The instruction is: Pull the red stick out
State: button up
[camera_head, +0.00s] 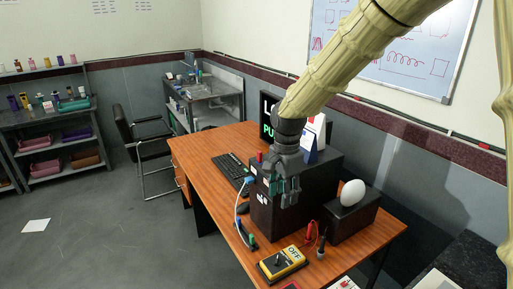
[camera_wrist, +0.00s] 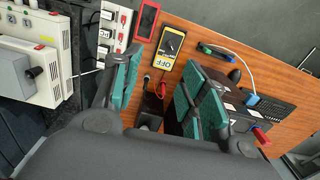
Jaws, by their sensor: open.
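A small red stick (camera_head: 259,156) stands up at the left edge of the top of a dark box (camera_head: 318,178) on the desk. In the wrist view the red stick (camera_wrist: 262,136) shows at the lower right, beside the dark box and outside the space between the fingers. My gripper (camera_head: 281,192) has teal finger pads and hangs in front of the box, to the right of and below the stick in the picture.
A blue plug (camera_head: 249,181) with a pale cable is at the box's left side. A keyboard (camera_head: 232,173) lies behind. A white egg-shaped object (camera_head: 353,192) sits on a smaller dark box. A yellow OFF device (camera_head: 283,262) and red and black probes (camera_head: 309,232) are in front.

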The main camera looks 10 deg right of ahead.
aim_at(259, 155)
jog(key=i, duration=1.1)
